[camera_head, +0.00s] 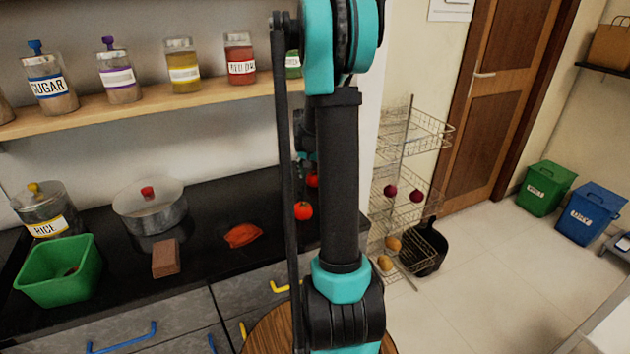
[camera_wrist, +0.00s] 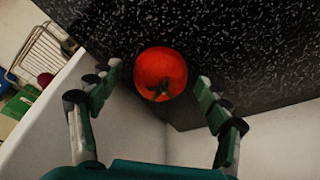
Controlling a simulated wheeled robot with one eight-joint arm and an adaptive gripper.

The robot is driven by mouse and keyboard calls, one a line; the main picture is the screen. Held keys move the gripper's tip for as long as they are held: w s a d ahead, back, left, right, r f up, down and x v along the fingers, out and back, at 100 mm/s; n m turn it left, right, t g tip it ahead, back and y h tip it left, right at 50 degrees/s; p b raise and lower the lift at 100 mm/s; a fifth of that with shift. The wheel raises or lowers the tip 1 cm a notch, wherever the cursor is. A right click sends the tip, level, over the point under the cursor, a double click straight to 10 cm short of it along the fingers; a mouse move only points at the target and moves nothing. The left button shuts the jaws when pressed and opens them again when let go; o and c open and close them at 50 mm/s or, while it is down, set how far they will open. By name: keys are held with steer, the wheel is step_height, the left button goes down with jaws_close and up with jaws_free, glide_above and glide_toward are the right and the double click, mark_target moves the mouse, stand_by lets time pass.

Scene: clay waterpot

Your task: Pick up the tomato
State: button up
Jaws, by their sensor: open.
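In the wrist view, a round red tomato (camera_wrist: 160,72) with a dark green stem rests on the black speckled counter. My gripper (camera_wrist: 158,82) is open, with one finger to each side of the tomato and visible gaps between. It holds nothing. In the head view, a red tomato (camera_head: 303,211) sits on the dark counter just left of my arm. Another red tomato (camera_head: 312,180) shows behind it, partly hidden by my arm. I cannot tell which of them the wrist view shows. My gripper is mostly hidden behind my arm in the head view.
On the counter (camera_head: 205,275) are an orange-red item (camera_head: 242,235), a brown block (camera_head: 166,258), a glass pot (camera_head: 150,208), a rice jar (camera_head: 43,212) and a green bin (camera_head: 60,275). A jar shelf (camera_head: 140,110) runs above. A wire rack (camera_head: 415,135) stands right of the counter.

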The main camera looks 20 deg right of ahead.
steer(key=c, duration=1.3)
steer(key=shift+o, duration=0.2)
